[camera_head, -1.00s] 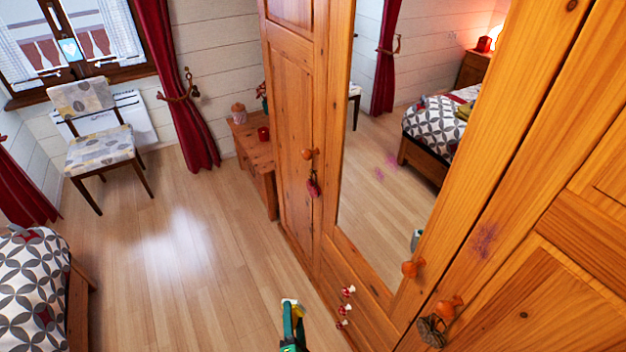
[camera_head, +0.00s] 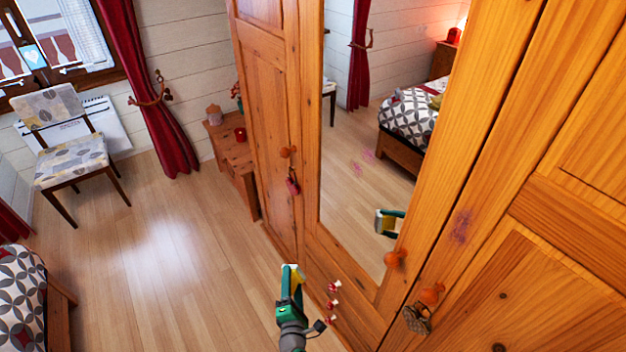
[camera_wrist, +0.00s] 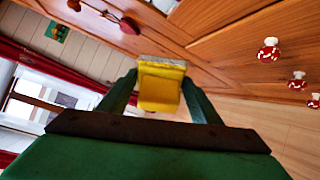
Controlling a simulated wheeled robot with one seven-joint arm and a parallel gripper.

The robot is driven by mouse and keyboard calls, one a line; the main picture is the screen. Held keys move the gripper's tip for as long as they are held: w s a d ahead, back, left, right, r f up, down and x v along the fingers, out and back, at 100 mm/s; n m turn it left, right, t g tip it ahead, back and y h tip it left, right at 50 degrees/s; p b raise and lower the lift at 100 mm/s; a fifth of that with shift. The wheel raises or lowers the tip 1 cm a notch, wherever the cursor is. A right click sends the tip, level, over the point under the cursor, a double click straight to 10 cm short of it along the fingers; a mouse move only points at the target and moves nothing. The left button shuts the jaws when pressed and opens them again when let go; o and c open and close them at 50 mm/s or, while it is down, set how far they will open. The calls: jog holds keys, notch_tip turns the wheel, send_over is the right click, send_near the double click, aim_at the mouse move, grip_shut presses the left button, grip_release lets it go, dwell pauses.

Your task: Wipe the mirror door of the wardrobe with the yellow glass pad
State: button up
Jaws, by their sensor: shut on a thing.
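The wardrobe's mirror door (camera_head: 352,205) stands right of centre in the head view, with pinkish smudges (camera_head: 362,162) showing on its glass. My gripper (camera_head: 291,280) is in front of the wardrobe, low and left of the mirror, apart from the glass. In the wrist view the yellow glass pad (camera_wrist: 160,88) sits between the two green fingers, which are shut on it; its pale face points away from me. My gripper's reflection (camera_head: 388,222) shows low in the mirror.
Orange knobs (camera_head: 395,259) stick out from the wardrobe, and several red-and-white mushroom knobs (camera_head: 333,288) line its lower front. A reddish-purple stain (camera_head: 462,226) marks the wood at right. A chair (camera_head: 70,150) and a bed (camera_head: 22,300) stand left. Floor between is clear.

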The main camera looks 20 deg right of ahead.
jog(key=shift+w+d+r+m+h, duration=0.15)
jog(key=shift+w+d+r+h, duration=0.2)
jog(key=shift+r, duration=0.3)
jog(key=shift+w+d+r+m+h, duration=0.15)
jog(key=shift+w+d+r, duration=0.3)
jog(key=shift+r, duration=0.15)
jog(key=w+d+r+m+g+h, duration=0.15)
jog(key=w+d+r, duration=0.25)
jog(key=r, duration=0.4)
notch_tip(320, 180, up, 28)
jog(key=m+g+h, duration=0.4)
jog(key=m+h, duration=0.2)
jog(key=h, duration=0.1)
send_over(296, 275)
jog(key=w+d, duration=0.3)
jog(key=d, duration=0.3)
jog(key=w+d, duration=0.2)
jog(key=d, duration=0.3)
jog(key=shift+d, duration=0.4)
